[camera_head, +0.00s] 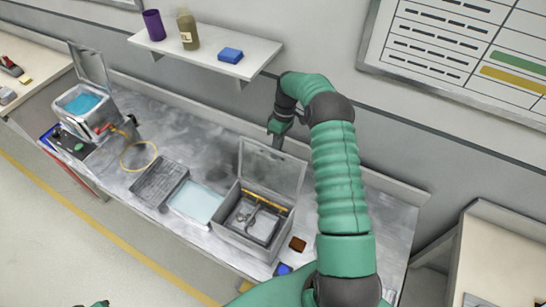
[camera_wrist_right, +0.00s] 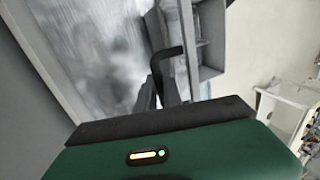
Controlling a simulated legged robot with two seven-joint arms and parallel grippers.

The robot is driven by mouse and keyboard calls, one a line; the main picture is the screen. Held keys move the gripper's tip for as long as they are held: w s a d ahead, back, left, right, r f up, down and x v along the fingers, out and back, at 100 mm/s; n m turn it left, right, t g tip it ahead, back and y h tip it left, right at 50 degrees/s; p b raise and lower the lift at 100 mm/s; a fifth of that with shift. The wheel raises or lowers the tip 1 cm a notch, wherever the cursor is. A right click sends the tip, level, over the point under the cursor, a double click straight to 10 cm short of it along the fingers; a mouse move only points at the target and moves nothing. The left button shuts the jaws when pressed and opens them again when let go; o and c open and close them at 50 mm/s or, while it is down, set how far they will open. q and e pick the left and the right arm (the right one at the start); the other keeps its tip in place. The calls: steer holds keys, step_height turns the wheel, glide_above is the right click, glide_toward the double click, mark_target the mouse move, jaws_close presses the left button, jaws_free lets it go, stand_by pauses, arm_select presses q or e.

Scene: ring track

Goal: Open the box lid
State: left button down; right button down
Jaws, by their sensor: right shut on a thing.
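The grey box (camera_head: 250,242) stands on the workbench, with a yellow-handled tool and a dark item inside. Its lid (camera_head: 270,172) stands raised at the back, tilted up and away from the opening. My right gripper (camera_head: 277,143) is behind the lid's upper edge, shut on the lid; the exact contact is hard to see. In the right wrist view the dark fingers (camera_wrist_right: 168,75) sit beside the grey box (camera_wrist_right: 210,45). Only a small green and dark piece of my left arm shows at the bottom left edge; its jaws cannot be made out.
A shelf (camera_head: 205,50) with a purple cup, a bottle and a blue block hangs above the bench. Another open box (camera_head: 100,118) stands farther left.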

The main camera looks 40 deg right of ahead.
arm_select(q)
steer(key=shift+s+a+f+b, duration=0.3)
steer(key=shift+a+f, duration=0.25)
steer(key=shift+a, duration=0.2)
arm_select(e)
steer(key=shift+d, duration=0.5)
steer(key=shift+d+f, duration=0.1)
steer(key=c, duration=1.9)
jaws_free()
steer(key=o, duration=0.4)
steer(key=shift+w+d+f, duration=0.3)
steer(key=shift+d, duration=0.1)
arm_select(q)
steer(key=shift+w+d, duration=0.4)
steer(key=shift+d, duration=0.15)
arm_select(e)
steer(key=shift+w+a, duration=0.1)
steer(key=shift+a, duration=0.15)
